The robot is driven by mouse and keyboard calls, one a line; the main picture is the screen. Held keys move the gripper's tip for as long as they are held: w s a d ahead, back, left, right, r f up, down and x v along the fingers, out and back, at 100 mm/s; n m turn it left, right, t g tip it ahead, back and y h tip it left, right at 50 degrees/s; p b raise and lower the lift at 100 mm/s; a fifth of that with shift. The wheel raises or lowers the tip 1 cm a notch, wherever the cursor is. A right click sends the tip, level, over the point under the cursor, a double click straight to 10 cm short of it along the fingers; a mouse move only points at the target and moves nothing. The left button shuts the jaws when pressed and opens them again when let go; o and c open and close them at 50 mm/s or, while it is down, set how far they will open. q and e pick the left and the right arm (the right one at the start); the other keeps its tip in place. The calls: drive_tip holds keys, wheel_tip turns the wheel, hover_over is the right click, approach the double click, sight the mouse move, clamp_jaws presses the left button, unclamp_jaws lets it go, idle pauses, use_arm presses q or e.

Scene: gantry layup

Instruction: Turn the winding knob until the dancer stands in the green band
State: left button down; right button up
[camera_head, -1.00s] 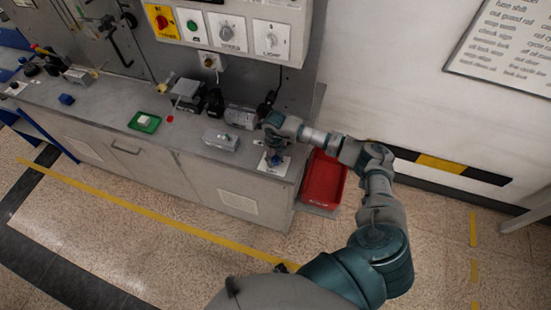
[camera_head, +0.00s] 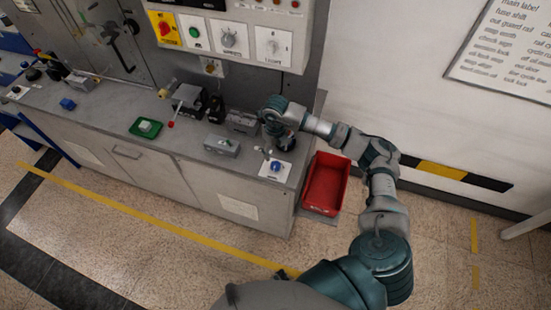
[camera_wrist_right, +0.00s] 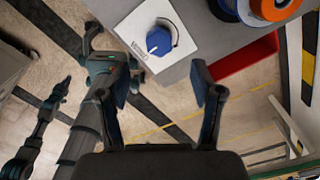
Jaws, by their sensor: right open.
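The blue winding knob (camera_head: 276,167) sits on a white plate (camera_head: 283,171) at the right end of the bench top. In the right wrist view the knob (camera_wrist_right: 159,41) shows from above, with a dark curved line beside it on the plate. My right gripper (camera_head: 287,144) is just behind the knob in the head view. My left gripper is not in view.
A red bin (camera_head: 326,184) stands right of the bench. A grey box (camera_head: 222,145) and a green tray (camera_head: 146,128) lie on the bench left of the knob. In the wrist view an orange round part (camera_wrist_right: 272,8) is near the knob plate. The floor in front is clear.

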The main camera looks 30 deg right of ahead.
drive_tip(key=shift+r, duration=1.6)
